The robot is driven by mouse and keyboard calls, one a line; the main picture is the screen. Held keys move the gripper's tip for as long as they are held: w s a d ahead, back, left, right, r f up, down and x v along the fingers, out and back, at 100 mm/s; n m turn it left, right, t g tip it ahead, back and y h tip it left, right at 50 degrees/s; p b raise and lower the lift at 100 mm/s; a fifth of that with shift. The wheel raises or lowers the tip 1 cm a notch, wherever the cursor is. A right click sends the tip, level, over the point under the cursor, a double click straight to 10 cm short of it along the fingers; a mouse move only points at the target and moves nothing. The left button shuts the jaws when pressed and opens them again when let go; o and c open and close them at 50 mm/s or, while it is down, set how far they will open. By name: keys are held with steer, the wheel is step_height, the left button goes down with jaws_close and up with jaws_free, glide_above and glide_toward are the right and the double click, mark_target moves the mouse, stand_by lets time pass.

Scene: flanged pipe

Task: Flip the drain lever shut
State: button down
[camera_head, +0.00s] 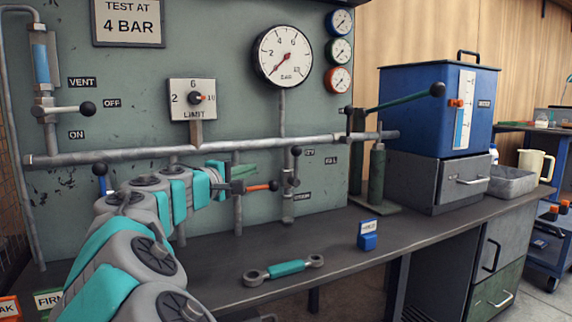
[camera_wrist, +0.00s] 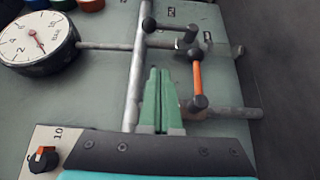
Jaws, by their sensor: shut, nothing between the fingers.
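An orange lever (camera_head: 260,187) with a black knob lies level, across a short vertical pipe; it also shows in the wrist view (camera_wrist: 197,78). A grey lever (camera_head: 295,165) to its right stands upright with its black knob at the top; its bar shows in the wrist view (camera_wrist: 170,28). The labels near them are too small to read, so I cannot tell which is the drain lever. My gripper (camera_head: 254,168) is shut and empty, its green fingertips (camera_wrist: 159,70) together. In the head view they appear just above the orange lever, apart from both levers.
A long horizontal pipe (camera_head: 120,157) crosses the panel. A pressure gauge (camera_head: 283,57) and a limit dial (camera_head: 192,99) sit above it. A long green lever (camera_head: 405,101) reaches toward a blue tank (camera_head: 425,100) at right.

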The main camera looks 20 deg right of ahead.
mark_target(295, 166)
steer(key=x, duration=1)
steer(key=shift+d+f+b, duration=0.1)
steer(key=shift+d+b, duration=0.25)
steer(key=shift+s+d, duration=0.2)
steer(key=shift+d, duration=0.6)
steer(key=shift+s+d, duration=0.2)
steer(key=shift+d, duration=0.65)
steer(key=shift+r, duration=0.2)
steer(key=shift+d+r+p, duration=0.1)
steer(key=shift+d+p, duration=0.1)
steer(key=shift+p, duration=0.25)
